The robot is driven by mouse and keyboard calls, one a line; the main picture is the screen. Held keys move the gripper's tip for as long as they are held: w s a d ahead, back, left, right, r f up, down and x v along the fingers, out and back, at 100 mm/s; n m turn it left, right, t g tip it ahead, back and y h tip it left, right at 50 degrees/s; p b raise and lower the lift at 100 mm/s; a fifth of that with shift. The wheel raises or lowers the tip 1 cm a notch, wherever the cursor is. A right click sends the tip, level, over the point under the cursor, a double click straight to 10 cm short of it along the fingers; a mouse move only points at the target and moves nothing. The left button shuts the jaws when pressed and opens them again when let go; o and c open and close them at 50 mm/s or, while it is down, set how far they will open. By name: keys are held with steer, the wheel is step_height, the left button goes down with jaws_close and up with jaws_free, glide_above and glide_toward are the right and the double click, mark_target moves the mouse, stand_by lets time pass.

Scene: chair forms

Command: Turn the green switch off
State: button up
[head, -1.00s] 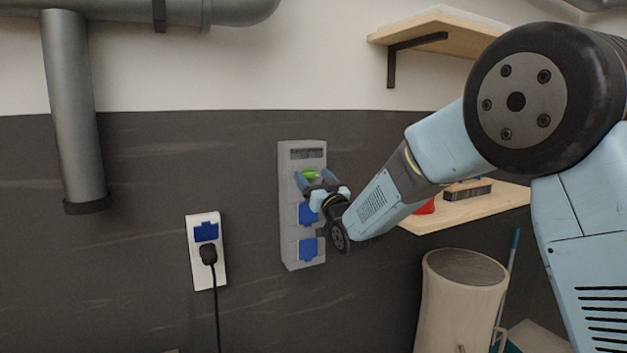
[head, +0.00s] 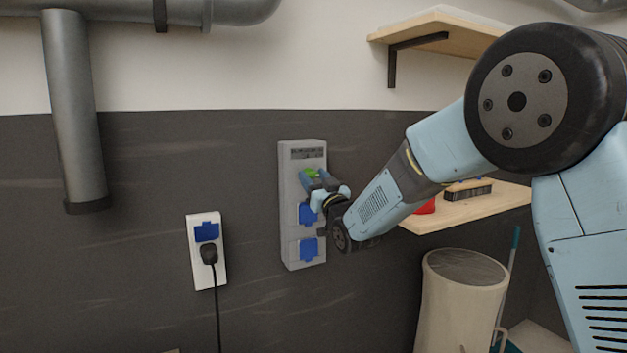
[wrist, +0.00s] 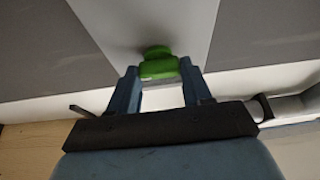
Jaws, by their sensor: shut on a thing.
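The green switch (head: 311,174) is on the upper part of a grey panel (head: 289,225) fixed to the dark wall. In the wrist view the green switch (wrist: 158,64) is a rounded knob standing out from the panel face. My gripper (head: 318,180) is at the switch, and in the wrist view its two blue fingertips (wrist: 158,72) are on either side of it, shut on it. The fingers hide part of the switch in the head view.
Two blue socket covers (head: 308,250) are on the panel below the switch. A white socket (head: 194,262) with a black plug is to the left. A wooden shelf (head: 460,216) with a red object is at right, above a beige bin (head: 455,310).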

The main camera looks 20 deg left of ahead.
steer(key=shift+w+d, duration=0.1)
steer(key=n+g, duration=0.1)
steer(key=n, duration=0.2)
steer(key=n+g+y, duration=0.1)
steer(key=n, duration=0.1)
steer(key=shift+w+d+n+g+y, duration=0.1)
steer(key=shift+n+g+y, duration=0.2)
steer(key=shift+n, duration=0.1)
steer(key=n+g, duration=0.1)
steer(key=n, duration=0.2)
steer(key=n+g, duration=0.2)
steer(key=n, duration=0.1)
steer(key=n+g, duration=0.1)
steer(key=n, duration=0.2)
steer(key=n+g, duration=0.1)
steer(key=n, duration=0.2)
steer(key=shift+g, duration=0.3)
steer(key=shift+n+g+h, duration=0.3)
steer(key=shift+n+h, duration=0.6)
steer(key=shift+n, duration=1.1)
steer(key=shift+f, duration=0.1)
steer(key=o, duration=0.8)
steer(key=shift+c, duration=0.2)
steer(key=o, duration=0.3)
steer(key=shift+r, duration=0.2)
